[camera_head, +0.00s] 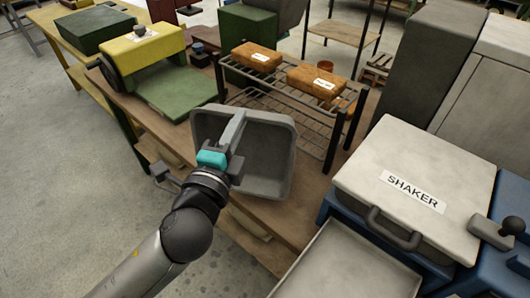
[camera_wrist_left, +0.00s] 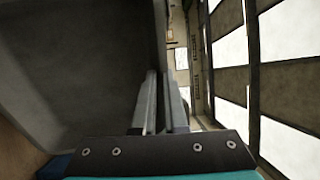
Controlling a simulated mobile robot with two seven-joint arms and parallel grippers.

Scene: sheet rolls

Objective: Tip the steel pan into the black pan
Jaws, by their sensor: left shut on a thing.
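A grey pan (camera_head: 268,148) with a deep, empty-looking interior is at the middle of the head view, over the wooden bench. I take it for the steel pan. In the left wrist view the fingers (camera_wrist_left: 162,102) pinch that wall, and the pan's inside (camera_wrist_left: 75,70) fills the left side. I cannot make out a separate black pan. My right gripper is out of view.
A shaker (camera_head: 412,190) with a handle stands at the right, with a pale flat tray (camera_head: 350,268) in front. A wire rack (camera_head: 330,118) with two brown blocks (camera_head: 312,80) stands behind the pan. A yellow and green machine (camera_head: 150,55) is at the back left. Floor at left is clear.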

